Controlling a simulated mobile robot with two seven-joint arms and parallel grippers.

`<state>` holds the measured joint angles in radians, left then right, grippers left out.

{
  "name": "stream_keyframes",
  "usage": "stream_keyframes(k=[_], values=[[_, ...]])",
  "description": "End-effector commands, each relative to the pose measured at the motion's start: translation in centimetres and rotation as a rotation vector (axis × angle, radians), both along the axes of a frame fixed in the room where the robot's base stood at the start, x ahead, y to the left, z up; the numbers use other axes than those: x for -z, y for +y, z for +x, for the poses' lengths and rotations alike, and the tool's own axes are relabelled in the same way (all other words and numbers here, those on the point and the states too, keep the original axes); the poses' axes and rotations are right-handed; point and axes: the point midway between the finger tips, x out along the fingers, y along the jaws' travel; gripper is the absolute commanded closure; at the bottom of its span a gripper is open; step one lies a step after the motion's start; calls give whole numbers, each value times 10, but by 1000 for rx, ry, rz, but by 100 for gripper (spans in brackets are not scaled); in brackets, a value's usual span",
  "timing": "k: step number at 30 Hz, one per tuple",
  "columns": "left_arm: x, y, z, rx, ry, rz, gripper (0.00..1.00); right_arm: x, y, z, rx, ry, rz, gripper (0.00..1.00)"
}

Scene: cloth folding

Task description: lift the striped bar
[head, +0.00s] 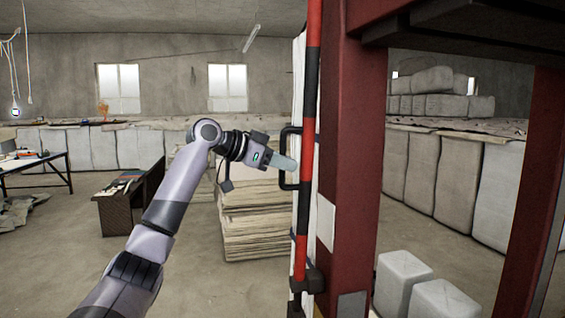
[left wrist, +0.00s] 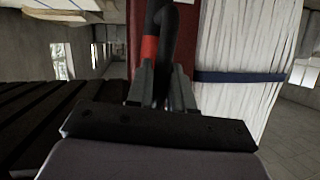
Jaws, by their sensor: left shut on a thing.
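The striped bar (head: 309,110), banded red and black, stands upright along the left side of a dark red post in the head view. A black handle (head: 284,150) juts from the bar's left side. My left gripper (head: 291,165) comes in from the left and is shut on this handle. In the left wrist view the two fingers (left wrist: 162,88) close around the black handle (left wrist: 167,20), with a red band of the bar (left wrist: 149,49) behind it. The bar's lower end meets a dark bracket (head: 307,281); its top runs out of the picture. My right gripper is not in view.
The dark red post (head: 350,120) stands right beside the bar. Stacked pale sheets (head: 255,220) lie behind my left arm. A dark bench (head: 125,205) stands at left. Pale wrapped blocks (head: 402,275) sit at lower right. The floor at left front is clear.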

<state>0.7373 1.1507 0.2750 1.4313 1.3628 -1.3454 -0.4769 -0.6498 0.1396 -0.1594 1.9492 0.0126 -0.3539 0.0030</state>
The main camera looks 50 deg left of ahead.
Motion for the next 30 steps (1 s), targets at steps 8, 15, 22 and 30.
stream_keyframes(k=[8,15,22,30], values=[[2,-1,0,3,6,-2,100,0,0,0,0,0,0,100],[2,-1,0,2,6,-2,58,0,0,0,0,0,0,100],[1,-1,0,3,4,-2,58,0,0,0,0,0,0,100],[-2,2,-12,0,1,1,58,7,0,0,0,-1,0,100]])
